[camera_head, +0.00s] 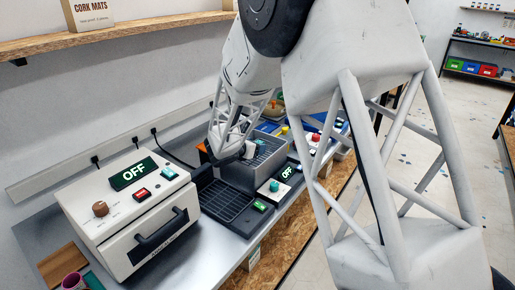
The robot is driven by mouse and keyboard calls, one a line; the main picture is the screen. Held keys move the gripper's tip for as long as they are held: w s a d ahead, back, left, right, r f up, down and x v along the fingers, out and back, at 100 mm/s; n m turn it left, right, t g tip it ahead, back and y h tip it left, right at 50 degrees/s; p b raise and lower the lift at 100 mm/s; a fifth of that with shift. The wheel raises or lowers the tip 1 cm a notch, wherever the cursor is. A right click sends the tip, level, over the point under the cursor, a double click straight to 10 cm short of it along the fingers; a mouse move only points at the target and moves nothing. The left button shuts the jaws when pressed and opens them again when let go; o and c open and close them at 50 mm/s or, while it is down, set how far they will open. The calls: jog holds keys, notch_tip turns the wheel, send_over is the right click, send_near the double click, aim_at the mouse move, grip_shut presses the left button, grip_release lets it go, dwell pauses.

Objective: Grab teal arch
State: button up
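No piece in view can be told for sure as the teal arch. A flat teal piece (92,281) shows in part at the bottom left edge, beside a pink ring-shaped piece (73,282); its full shape is cut off by the frame. My arm reaches across the bench, and its far end is over the grey open-topped machine (262,172) in the middle. My gripper (248,150) is small and dark there, and its fingers cannot be made out. I see nothing held in it.
A white machine (128,212) with an OFF display and dark handle stands at the left. A black grate (228,201) lies beside the grey machine. More machines stand farther along the bench. A wooden shelf (140,32) hangs above. Bare metal bench shows in front.

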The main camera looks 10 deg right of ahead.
jog(key=shift+x, duration=1.2)
jog(key=c, duration=1)
jog(key=shift+r, duration=0.8)
notch_tip(320, 180, up, 2)
jog(key=shift+r, duration=0.1)
jog(key=s+r, duration=0.1)
jog(key=s, duration=1.5)
jog(key=shift+d, duration=0.35)
jog(key=shift+r, duration=0.1)
